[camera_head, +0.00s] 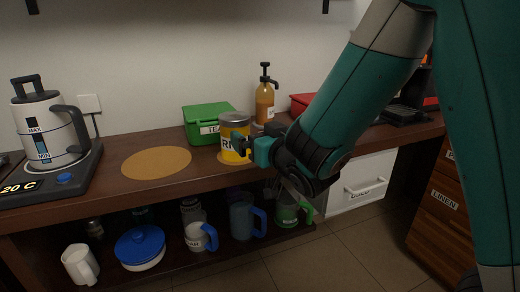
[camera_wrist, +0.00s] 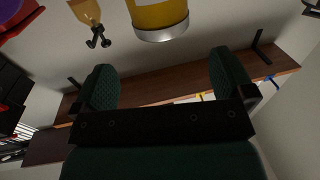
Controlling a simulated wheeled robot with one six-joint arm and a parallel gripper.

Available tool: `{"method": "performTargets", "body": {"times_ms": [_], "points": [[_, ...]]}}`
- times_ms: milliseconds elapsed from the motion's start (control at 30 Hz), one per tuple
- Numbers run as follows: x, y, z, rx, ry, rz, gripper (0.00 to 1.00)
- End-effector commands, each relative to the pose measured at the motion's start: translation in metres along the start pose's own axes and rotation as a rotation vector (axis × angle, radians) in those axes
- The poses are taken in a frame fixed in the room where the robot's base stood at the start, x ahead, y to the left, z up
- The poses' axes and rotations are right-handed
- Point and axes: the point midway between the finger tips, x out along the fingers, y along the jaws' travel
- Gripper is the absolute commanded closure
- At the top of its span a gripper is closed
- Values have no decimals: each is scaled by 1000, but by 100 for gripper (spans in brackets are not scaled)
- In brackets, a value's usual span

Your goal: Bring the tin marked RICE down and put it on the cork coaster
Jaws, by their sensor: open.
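The yellow tin (camera_head: 232,127) with a grey lid stands upright on the counter. Its label shows "RI", the rest hidden by my gripper. My gripper (camera_head: 252,148) is just right of and in front of the tin. In the wrist view, my gripper's two fingers (camera_wrist: 166,78) are wide apart with nothing between them. The tin (camera_wrist: 158,16) is beyond the fingertips, apart from them.
A larger round cork mat (camera_head: 157,162) lies bare to the left. A kettle (camera_head: 45,130) stands on its base at far left. Behind are a green box (camera_head: 203,117), an amber pump bottle (camera_head: 265,103) and a red box (camera_head: 300,103). Several mugs and a blue-lidded pot (camera_head: 140,246) stand below.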

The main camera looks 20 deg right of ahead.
Motion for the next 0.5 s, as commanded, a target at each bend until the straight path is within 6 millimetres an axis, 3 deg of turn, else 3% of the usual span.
{"method": "performTargets", "body": {"times_ms": [333, 500], "points": [[-15, 1, 2, 16, -36, 13, 0], [-32, -2, 20, 100, -279, 51, 0]]}}
